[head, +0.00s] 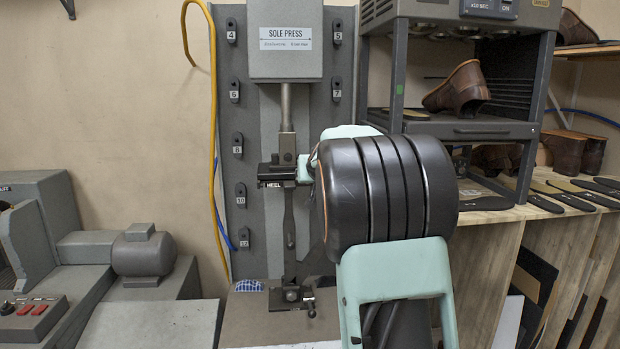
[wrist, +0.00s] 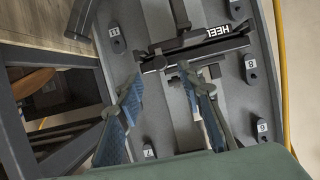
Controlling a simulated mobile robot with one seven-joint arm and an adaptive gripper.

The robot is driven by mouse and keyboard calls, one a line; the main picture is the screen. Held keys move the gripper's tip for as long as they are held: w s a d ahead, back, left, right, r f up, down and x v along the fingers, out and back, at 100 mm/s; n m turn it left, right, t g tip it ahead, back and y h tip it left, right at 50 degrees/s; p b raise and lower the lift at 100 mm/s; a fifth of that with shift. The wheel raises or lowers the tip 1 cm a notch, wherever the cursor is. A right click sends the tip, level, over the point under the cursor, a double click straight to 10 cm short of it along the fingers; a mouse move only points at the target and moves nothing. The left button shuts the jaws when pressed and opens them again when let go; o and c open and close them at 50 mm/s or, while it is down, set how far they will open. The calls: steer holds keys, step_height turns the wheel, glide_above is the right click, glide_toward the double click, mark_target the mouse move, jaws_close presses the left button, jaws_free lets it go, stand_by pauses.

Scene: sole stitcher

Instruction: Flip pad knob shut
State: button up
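The sole press (head: 285,60) stands upright against the wall, with a dark clamp block marked HEEL (head: 275,172) on its column. In the wrist view the HEEL bar (wrist: 205,42) lies just beyond the fingertips, tilted. My gripper (wrist: 160,78) is open, with blue-padded fingers on either side of an empty gap. No contact with the bar can be made out. I cannot tell for sure which small dark part is the pad knob. In the head view my arm hides the gripper and part of the press's right side.
A yellow hose (head: 213,120) hangs left of the press. A grey machine (head: 145,252) stands at lower left. Numbered black holders line the press's back panel.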

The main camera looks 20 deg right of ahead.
steer(key=v, duration=0.7)
steer(key=shift+w+a+f, duration=0.1)
